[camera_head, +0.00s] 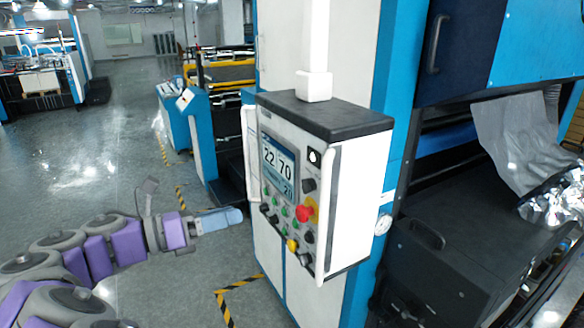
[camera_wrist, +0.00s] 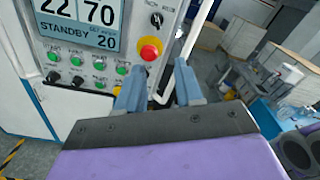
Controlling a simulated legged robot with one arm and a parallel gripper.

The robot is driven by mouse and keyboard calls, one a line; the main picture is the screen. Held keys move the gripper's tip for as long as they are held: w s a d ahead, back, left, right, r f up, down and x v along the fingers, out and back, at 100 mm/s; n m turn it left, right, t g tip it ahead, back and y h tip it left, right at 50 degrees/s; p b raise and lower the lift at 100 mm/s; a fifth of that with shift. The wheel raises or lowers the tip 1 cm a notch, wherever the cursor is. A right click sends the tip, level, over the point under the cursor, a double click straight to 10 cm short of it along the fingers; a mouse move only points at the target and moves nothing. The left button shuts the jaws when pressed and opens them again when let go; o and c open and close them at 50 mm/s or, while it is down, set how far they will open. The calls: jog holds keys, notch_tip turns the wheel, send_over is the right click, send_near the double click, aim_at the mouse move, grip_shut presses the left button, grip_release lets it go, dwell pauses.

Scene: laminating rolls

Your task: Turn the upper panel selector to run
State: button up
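The control panel (camera_head: 292,125) is a white box with a black top, hanging from a white post. A black selector knob (camera_head: 309,185) sits on its face above the red mushroom button (camera_head: 304,213). In the wrist view the selector (camera_wrist: 156,18) shows near the top edge, with small labels near it. Its exact pointer setting is too small to tell. My gripper (camera_head: 236,216) is left of the panel's face in the head view, apart from the selector. In the wrist view its two blue-grey fingers (camera_wrist: 160,72) are spread, with nothing held between them.
The panel screen (camera_wrist: 80,22) reads STANDBY, 22, 70 and 20. Several green buttons and black knobs (camera_wrist: 76,61) lie below it. White handle rails (camera_head: 325,215) run along the panel's edges. A blue and white machine (camera_head: 400,100) stands behind. The floor at left is open.

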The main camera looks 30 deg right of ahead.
aim_at(302, 187)
jog(key=w+d+r+n+p, duration=0.1)
jog(key=d, duration=1.4)
jog(key=shift+w+d+t, duration=0.2)
jog(key=shift+d+t, duration=0.1)
jog(key=shift+c, duration=0.5)
jog(key=shift+s, duration=0.1)
grip_shut()
